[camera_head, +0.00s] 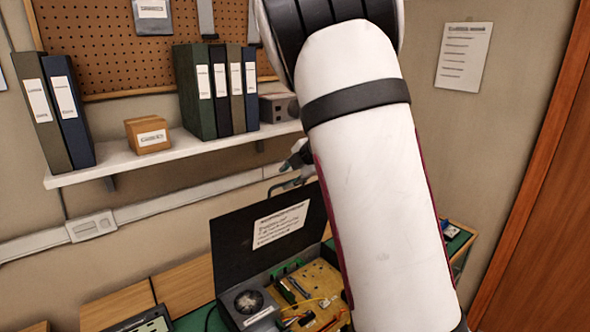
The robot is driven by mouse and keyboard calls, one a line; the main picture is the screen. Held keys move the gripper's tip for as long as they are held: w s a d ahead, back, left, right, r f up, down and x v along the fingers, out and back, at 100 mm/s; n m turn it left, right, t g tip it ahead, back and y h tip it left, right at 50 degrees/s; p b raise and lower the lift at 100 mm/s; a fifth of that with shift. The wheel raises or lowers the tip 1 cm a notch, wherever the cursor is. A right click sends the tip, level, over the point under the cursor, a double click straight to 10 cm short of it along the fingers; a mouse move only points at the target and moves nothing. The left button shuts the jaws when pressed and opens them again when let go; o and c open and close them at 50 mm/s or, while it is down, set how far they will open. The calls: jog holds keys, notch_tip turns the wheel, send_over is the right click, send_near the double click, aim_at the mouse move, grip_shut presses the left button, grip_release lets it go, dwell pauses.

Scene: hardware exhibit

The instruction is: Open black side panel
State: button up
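The black side panel (232,250) stands raised at a steep angle at the back of an electronics case, with a white printed label on its face. The case lies open below it and shows a round fan (249,301), a yellowish circuit board (318,277) and wires. A thin grey handle (278,184) shows at the panel's upper edge. My white arm crosses the centre and right and covers the panel's right side. A small part of what looks like my gripper (298,158) shows beside the arm, just above the handle. Its fingers are mostly hidden, so contact and opening cannot be told.
A white wall shelf (75,178) above the bench holds several binders (200,95) and a cardboard box (147,135). A green-topped bench (458,242) carries the case. A meter-like device (150,322) sits at the lower left. A wooden door (545,220) is at the right.

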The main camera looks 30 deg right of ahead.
jog(key=shift+v, duration=1.75)
jog(key=shift+w+r, duration=0.1)
jog(key=shift+r, duration=0.05)
